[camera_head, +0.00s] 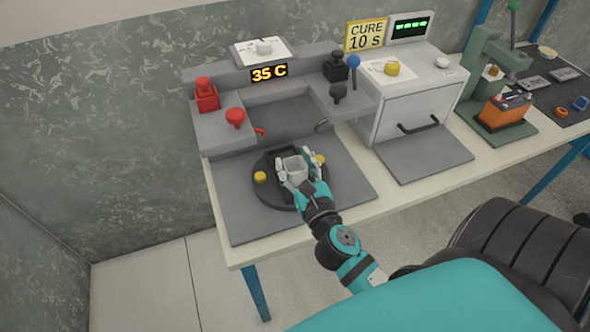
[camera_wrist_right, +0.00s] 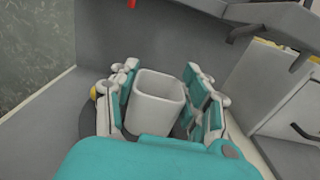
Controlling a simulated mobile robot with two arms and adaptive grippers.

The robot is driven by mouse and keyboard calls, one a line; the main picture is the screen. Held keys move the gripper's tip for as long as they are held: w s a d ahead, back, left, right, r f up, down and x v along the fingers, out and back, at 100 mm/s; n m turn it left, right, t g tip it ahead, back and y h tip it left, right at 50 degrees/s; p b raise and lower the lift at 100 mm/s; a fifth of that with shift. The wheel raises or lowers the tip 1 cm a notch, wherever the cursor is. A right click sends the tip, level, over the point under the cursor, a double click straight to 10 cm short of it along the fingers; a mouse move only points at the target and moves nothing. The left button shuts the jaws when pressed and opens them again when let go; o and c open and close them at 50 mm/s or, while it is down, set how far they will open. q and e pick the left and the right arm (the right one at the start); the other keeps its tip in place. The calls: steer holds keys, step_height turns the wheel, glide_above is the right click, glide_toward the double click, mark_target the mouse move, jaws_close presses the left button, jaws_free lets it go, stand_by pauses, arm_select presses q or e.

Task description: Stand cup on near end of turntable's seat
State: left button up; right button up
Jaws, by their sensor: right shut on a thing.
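The white cup (camera_head: 294,168) is upright between the fingers of my right gripper (camera_head: 296,180), over the dark round turntable (camera_head: 263,191) on the grey bench mat. In the right wrist view the cup (camera_wrist_right: 158,103) shows its open top, with the teal and white fingers of my right gripper (camera_wrist_right: 164,105) on both sides of it. The gripper is shut on the cup. The cup and fingers hide most of the turntable's seat, and I cannot tell whether the cup's base touches it. My left gripper is not in view.
Yellow knobs (camera_head: 260,177) sit on the turntable's sides. Behind it stands a grey station with a red lever (camera_head: 235,117) and a 35 C display (camera_head: 269,73). A white oven (camera_head: 408,98) is to the right, with a green press (camera_head: 497,80) beyond. The mat's front left is clear.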

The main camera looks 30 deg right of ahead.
mark_target(299, 182)
steer(key=shift+f+b, duration=0.85)
steer(key=shift+f, duration=0.85)
steer(key=shift+f, duration=0.15)
steer(key=o, duration=0.9)
steer(key=shift+o, duration=0.2)
